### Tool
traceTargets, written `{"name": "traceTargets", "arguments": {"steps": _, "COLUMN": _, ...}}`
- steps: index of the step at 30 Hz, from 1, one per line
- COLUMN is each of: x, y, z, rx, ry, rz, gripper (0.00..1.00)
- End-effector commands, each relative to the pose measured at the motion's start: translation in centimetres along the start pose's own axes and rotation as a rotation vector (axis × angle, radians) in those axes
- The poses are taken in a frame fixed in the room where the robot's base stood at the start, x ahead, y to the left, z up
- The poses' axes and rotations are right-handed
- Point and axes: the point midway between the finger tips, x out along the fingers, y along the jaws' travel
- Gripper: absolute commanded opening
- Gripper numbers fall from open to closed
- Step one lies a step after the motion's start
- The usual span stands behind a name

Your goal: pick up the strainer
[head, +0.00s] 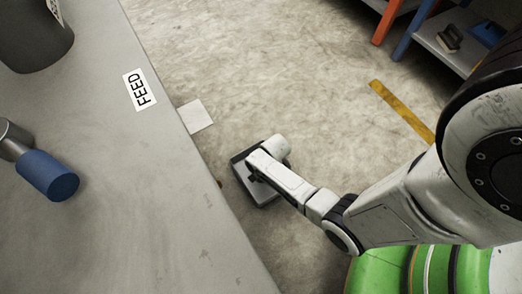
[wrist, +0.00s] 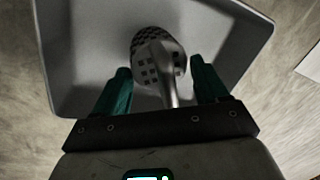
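The strainer (wrist: 157,62) lies in a grey tray (wrist: 245,45) in the wrist view, its perforated head towards the top and its metal handle running down towards my gripper. My gripper (wrist: 160,76) has its two teal fingers apart, one on each side of the handle, with gaps visible between them and it. I cannot tell how high the fingers are above the tray floor. In the head view the tray (head: 239,169) stands on the floor under the end of my arm, which hides most of the strainer and the fingers.
A pale square (head: 195,116) lies beyond the tray. Shelving (head: 450,40) stands at upper right; the floor between is clear.

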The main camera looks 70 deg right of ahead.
Motion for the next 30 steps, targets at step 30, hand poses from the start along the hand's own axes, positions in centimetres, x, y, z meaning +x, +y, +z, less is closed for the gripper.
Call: {"name": "traceTargets", "arguments": {"steps": 30, "x": -3.5, "y": -0.7, "z": 0.0, "rx": 0.0, "ry": 0.0, "rz": -0.001, "gripper": 0.34}}
